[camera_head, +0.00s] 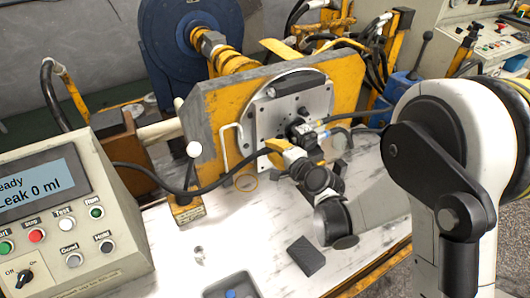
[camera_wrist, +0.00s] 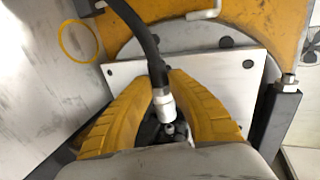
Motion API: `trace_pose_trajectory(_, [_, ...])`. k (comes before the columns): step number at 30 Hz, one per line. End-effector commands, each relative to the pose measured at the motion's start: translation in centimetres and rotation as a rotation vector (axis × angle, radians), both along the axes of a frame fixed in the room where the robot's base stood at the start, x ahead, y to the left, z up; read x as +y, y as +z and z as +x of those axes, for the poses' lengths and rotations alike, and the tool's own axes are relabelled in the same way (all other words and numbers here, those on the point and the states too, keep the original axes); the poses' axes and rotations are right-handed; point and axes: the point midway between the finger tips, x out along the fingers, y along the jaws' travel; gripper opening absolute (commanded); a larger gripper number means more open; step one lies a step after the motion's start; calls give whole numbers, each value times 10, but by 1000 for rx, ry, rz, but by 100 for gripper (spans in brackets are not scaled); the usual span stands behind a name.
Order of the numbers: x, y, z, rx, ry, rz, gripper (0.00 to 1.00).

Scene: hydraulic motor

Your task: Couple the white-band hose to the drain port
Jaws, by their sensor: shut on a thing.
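My gripper (camera_head: 284,150) has yellow fingers and is at the front of the motor (camera_head: 303,132) in the head view. In the wrist view the fingers (camera_wrist: 162,88) close around the pale metal end of a black hose (camera_wrist: 144,42). The pale end (camera_wrist: 164,104) could be the white band, but I cannot tell it from bare metal. In the head view the hose (camera_head: 222,176) runs in from the left to my gripper. A small metal fitting (camera_wrist: 169,130) shows just below the hose end. The drain port is not clearly seen, and I cannot tell whether the hose touches it.
The motor sits on a grey plate (camera_head: 262,118) on a yellow bracket (camera_head: 212,108). A white handle (camera_head: 225,148) and a post with a white knob (camera_head: 193,150) stand at left. A control box (camera_head: 75,215) reads "Leak 0 ml". A black block (camera_head: 306,256) and a tray (camera_head: 232,284) lie on the table.

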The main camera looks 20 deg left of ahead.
Motion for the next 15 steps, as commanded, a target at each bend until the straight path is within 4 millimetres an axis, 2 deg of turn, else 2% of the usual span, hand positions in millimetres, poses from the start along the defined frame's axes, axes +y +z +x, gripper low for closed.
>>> trace_pose_trajectory(4, [-6, 0, 6, 0, 0, 1, 0])
trace_pose_trajectory(15, [-6, 0, 7, -1, 0, 1, 0])
